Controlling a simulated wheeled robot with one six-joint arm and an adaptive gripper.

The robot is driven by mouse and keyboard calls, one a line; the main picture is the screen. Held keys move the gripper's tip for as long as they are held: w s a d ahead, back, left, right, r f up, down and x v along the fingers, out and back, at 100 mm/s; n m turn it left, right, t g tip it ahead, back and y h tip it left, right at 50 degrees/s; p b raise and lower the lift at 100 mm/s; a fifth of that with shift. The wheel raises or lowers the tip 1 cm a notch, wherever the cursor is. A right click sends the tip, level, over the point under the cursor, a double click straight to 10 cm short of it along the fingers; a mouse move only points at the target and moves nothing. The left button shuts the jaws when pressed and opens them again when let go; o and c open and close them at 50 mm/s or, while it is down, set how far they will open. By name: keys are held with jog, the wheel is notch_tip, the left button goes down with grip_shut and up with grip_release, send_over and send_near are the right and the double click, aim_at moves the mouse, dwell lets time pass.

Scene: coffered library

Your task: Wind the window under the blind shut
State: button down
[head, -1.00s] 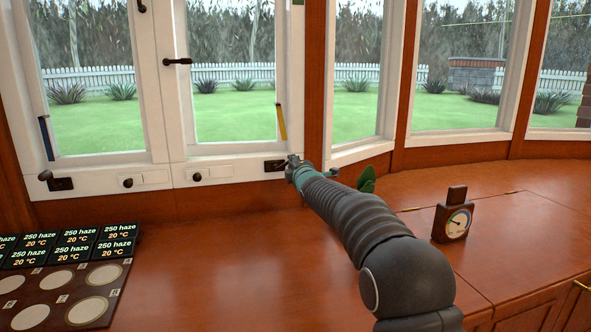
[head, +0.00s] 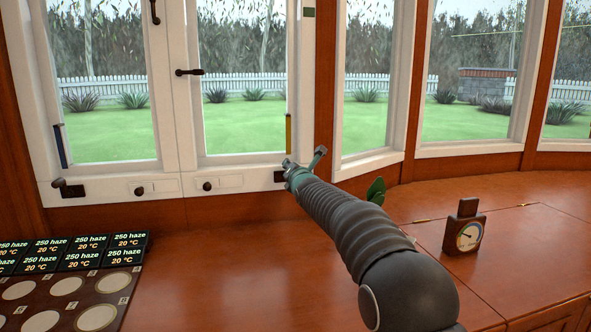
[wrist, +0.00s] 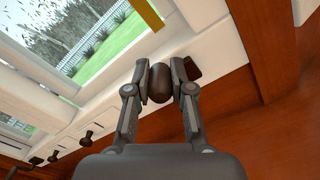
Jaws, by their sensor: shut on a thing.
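My gripper (head: 304,160) is at the lower right corner of the right window (head: 243,100), beside its dark winder base (head: 279,176). In the wrist view its two fingers are closed on a dark brown winder knob (wrist: 160,83), one on each side. The winder's crank is mostly hidden behind the gripper. A yellow strip (head: 288,134) shows at this window's right edge. The left window (head: 100,100) has a blue strip (head: 61,147) and its own winder (head: 72,191), which stands free. No blind shows in either view.
A dial gauge (head: 463,235) stands on the wooden counter to the right. A green leaf-shaped thing (head: 376,190) is just beyond my arm. Label blocks (head: 88,254) and a board with round discs (head: 60,300) lie at the left. The middle counter is bare.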

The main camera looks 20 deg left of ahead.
jog(key=shift+s+a+n, duration=0.25)
jog(key=shift+a+n, duration=0.15)
jog(key=shift+n, duration=0.5)
jog(key=shift+f, duration=0.1)
jog(key=c, duration=1)
grip_release()
jog(key=shift+s+d, duration=0.3)
jog(key=shift+s, duration=0.1)
jog(key=v, duration=1.1)
jog(key=shift+a, duration=0.1)
